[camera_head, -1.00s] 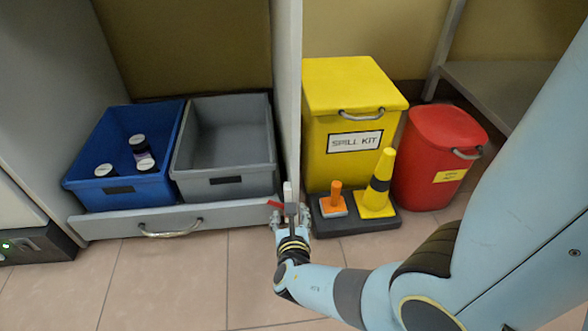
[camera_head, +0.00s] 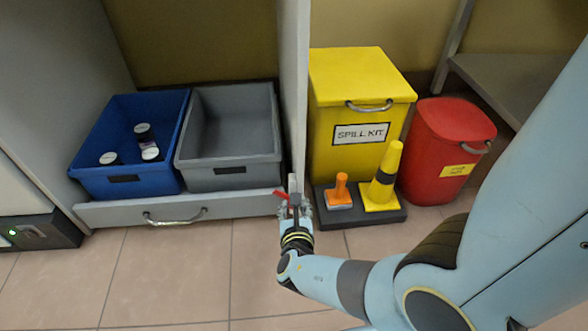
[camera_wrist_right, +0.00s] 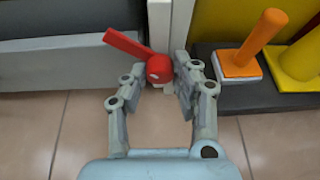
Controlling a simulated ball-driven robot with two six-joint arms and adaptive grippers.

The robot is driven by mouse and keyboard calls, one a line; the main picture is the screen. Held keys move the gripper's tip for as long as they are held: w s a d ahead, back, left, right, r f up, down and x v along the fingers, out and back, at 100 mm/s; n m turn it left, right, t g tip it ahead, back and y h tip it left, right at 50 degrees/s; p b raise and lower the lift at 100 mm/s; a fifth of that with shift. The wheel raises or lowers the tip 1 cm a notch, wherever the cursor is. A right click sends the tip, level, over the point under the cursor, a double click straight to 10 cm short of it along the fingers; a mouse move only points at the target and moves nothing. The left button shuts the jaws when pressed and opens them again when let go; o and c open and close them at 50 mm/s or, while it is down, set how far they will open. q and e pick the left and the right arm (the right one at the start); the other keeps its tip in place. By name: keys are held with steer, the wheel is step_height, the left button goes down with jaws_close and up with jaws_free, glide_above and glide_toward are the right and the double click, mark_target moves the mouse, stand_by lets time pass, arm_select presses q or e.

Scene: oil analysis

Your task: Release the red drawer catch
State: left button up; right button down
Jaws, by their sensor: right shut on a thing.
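The red drawer catch (camera_wrist_right: 158,67) sits at the right end of the grey drawer front (camera_head: 118,215), beside the upright panel. In the right wrist view its lever slants up to the left from a round hub. My right gripper (camera_wrist_right: 166,85) has its two fingers on either side of the hub and is shut on it. In the head view the gripper (camera_head: 296,205) hides part of the catch, and the red lever shows just left of the fingers. My left gripper is not in view.
A blue bin (camera_head: 150,183) with several bottles and an empty grey bin (camera_head: 228,178) stand above the drawer. Right of the panel are a black tray (camera_head: 350,219) with an orange and a yellow piece, a yellow spill kit box (camera_head: 360,75) and a red bin (camera_head: 425,180).

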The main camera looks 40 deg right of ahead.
steer(key=shift+d+r, duration=0.1)
steer(key=m+t+y, duration=0.1)
steer(key=m, duration=0.1)
steer(key=m+t+y, duration=0.1)
steer(key=m, duration=0.1)
steer(key=m+t+y, duration=0.1)
steer(key=m, duration=0.2)
steer(key=shift+d+y, duration=0.25)
steer(key=shift+y, duration=0.15)
steer(key=shift+m, duration=0.3)
stand_by(0.4)
steer(key=c, duration=1)
jaws_free()
steer(key=shift+c, duration=0.2)
step_height(320, 180, up, 10)
steer(key=shift+t, duration=0.3)
